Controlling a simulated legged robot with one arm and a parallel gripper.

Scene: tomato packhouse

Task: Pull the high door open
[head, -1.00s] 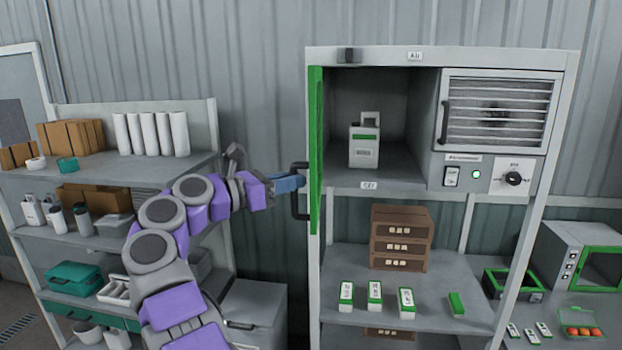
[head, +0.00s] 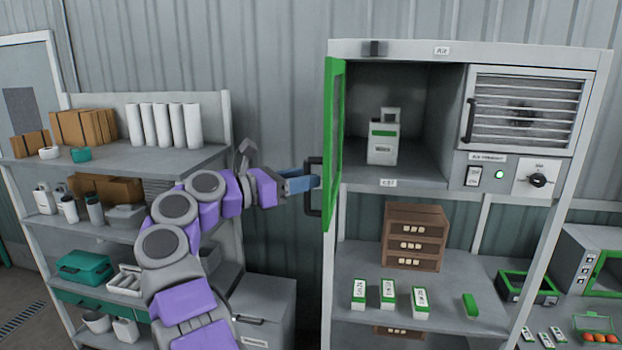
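The high door (head: 334,140) is a green-framed panel on the left side of the upper cabinet compartment. It stands swung out wide, seen almost edge-on, and the compartment (head: 412,85) is open to view. Its dark bar handle (head: 313,188) is on the door's left face. My gripper (head: 312,184), with blue fingers, reaches from the left to the handle. The fingertips meet the handle; whether they are closed around it is too small to tell. A white and green device (head: 383,140) stands inside the compartment.
A vented oven-like unit (head: 522,110) with a switch and knob is right of the compartment. A lower shelf holds brown drawers (head: 414,236) and several small boxes. A loaded shelf rack (head: 215,160) stands left, behind my arm. Bare wall lies between rack and cabinet.

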